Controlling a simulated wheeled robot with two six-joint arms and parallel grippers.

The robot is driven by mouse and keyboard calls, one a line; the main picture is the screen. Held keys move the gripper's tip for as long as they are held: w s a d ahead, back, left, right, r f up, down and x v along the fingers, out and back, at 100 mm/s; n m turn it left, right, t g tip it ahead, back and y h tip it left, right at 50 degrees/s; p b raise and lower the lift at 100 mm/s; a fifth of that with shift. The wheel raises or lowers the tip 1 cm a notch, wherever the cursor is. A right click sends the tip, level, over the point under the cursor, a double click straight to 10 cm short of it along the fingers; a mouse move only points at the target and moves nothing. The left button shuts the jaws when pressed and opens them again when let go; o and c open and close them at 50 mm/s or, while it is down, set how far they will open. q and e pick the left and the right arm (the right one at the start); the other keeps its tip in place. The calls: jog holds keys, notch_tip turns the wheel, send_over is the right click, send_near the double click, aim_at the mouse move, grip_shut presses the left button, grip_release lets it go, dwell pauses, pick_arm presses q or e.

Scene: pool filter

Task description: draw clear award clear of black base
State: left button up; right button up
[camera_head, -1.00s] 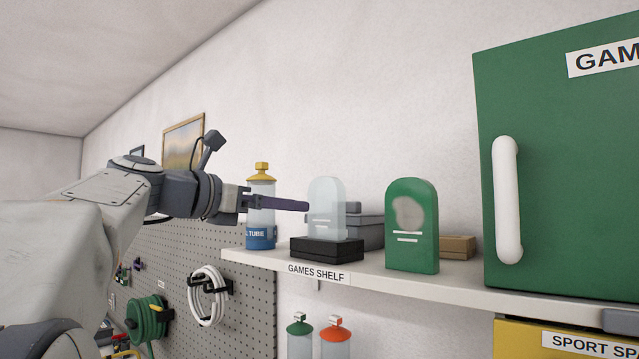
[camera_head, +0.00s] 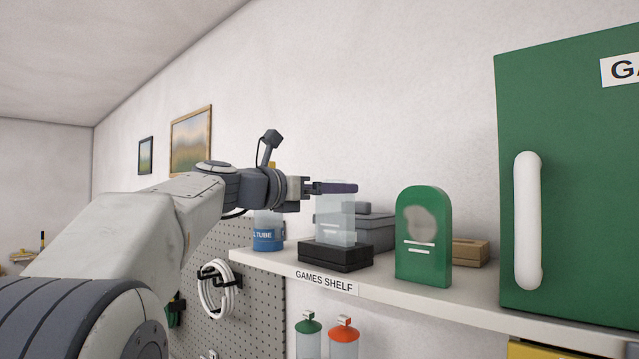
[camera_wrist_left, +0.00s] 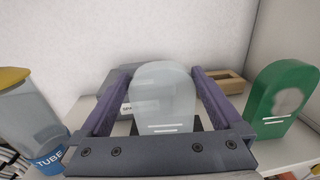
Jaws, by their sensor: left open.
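The clear award (camera_head: 336,228), a translucent round-topped plaque with pale lines, stands upright on the black base (camera_head: 335,256) on the shelf. In the left wrist view the award (camera_wrist_left: 165,98) stands between the two purple fingers of my left gripper (camera_wrist_left: 163,74). A gap shows on each side, so the gripper is open around it, not gripping. In the head view my left gripper (camera_head: 335,187) reaches in from the left at the height of the award's top and hides part of it. The black base is mostly hidden in the wrist view. My right gripper is not in view.
A green plaque (camera_head: 423,238) stands close on the right. Grey boxes (camera_head: 375,230) lie behind the award, with a brown box (camera_head: 469,252) farther right. A blue-labelled tube (camera_head: 268,232) stands on the left. A green cabinet (camera_head: 575,180) bounds the shelf (camera_head: 270,262) at right.

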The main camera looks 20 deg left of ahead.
pick_arm(q)
grip_shut()
dwell(0.4)
jog(key=shift+r+p, duration=0.6)
jog(key=shift+p, duration=0.15)
notch_tip(320, 180, up, 4)
jog(key=p, duration=0.4)
jog(key=shift+r, duration=0.2)
jog(key=c, duration=1.1)
grip_release()
